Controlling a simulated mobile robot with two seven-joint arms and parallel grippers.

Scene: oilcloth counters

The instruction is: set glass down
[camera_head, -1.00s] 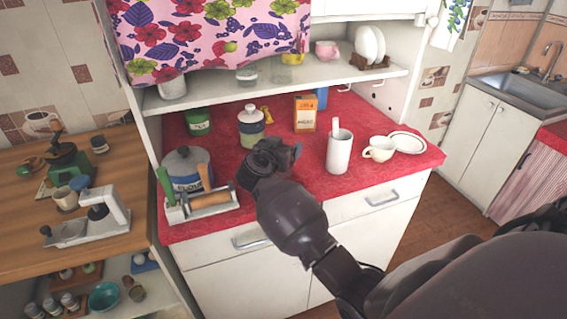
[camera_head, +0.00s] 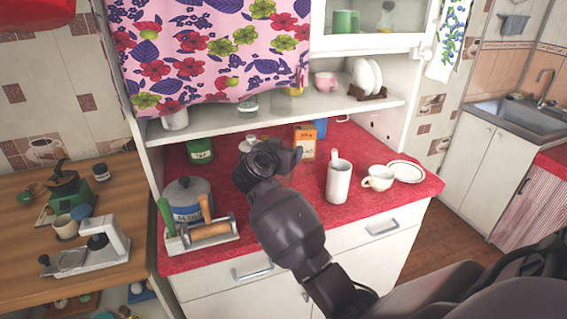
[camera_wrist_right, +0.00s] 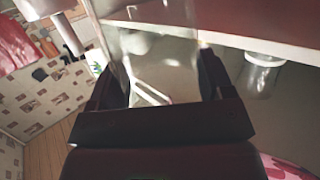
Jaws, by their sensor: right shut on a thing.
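My right gripper (camera_head: 272,160) is raised over the red counter (camera_head: 300,215), its arm coming in from the lower right. In the right wrist view my gripper (camera_wrist_right: 162,88) is shut on a clear glass (camera_wrist_right: 158,55), whose see-through wall shows between the dark fingers. In the head view I cannot make out the held glass; the gripper hides it or it is too faint. My left gripper is in neither view.
Around the gripper stand a flour canister (camera_head: 186,196), a utensil tray (camera_head: 203,237), a lidded jar (camera_head: 248,142), an orange box (camera_head: 305,142), a tall white mug (camera_head: 339,182) and a cup (camera_head: 378,178). A shelf (camera_head: 330,104) hangs above. The counter's front middle looks clear.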

